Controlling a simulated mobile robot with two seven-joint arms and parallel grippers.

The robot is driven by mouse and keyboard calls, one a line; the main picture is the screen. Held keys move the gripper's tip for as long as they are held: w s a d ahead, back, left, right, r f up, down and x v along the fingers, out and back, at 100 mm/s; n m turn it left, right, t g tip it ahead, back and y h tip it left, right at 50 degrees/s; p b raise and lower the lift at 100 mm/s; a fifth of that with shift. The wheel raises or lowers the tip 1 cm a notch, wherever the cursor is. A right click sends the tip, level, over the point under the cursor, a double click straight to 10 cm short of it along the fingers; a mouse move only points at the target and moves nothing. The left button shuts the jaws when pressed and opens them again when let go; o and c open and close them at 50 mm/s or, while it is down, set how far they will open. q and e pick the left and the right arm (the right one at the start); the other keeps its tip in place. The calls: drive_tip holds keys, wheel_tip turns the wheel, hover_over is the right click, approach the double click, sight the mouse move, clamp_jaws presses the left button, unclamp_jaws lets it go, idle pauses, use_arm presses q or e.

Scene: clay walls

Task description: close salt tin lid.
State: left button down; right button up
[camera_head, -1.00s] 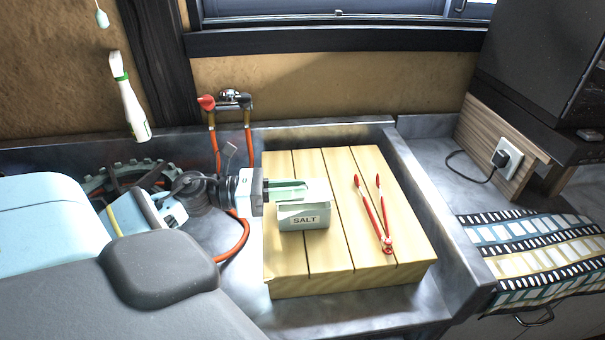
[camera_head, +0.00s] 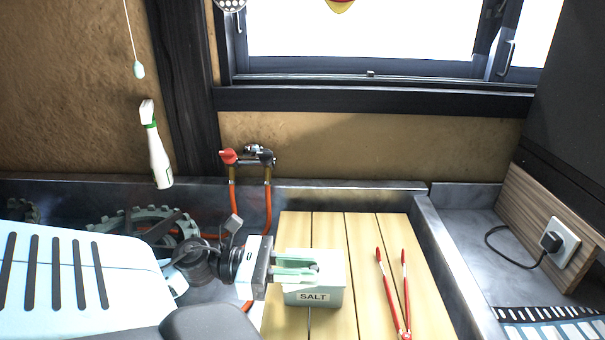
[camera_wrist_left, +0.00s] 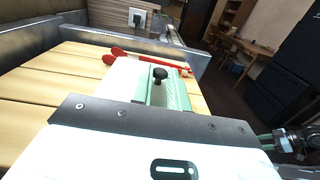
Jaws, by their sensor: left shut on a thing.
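The salt tin (camera_head: 325,297) is a pale grey-green box with a SALT label, standing on the slatted wooden board. A pale flat lid (camera_head: 332,258) shows at its top; whether it is fully seated I cannot tell. My left gripper (camera_head: 312,268) reaches in from the left over the tin. Its green fingers are shut on the small dark knob at the lid. In the left wrist view the black knob (camera_wrist_left: 159,74) shows between the fingertips, and the fingers hide part of the lid.
The wooden board (camera_head: 362,300) lies in a grey metal sink or counter. Red tongs (camera_head: 392,295) lie right of the tin. Taps with red hoses (camera_head: 250,158) stand behind. A white spray bottle (camera_head: 157,150) is at the left. A plugged socket (camera_head: 558,240) is at the right.

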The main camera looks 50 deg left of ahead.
use_arm(q)
drive_tip(key=c, duration=1.3)
unclamp_jaws()
drive_tip(key=shift+f, duration=0.1)
drive_tip(key=shift+c, duration=0.2)
drive_tip(key=shift+s+a, duration=0.25)
drive_tip(key=v, duration=0.7)
drive_tip(key=shift+b, duration=0.3)
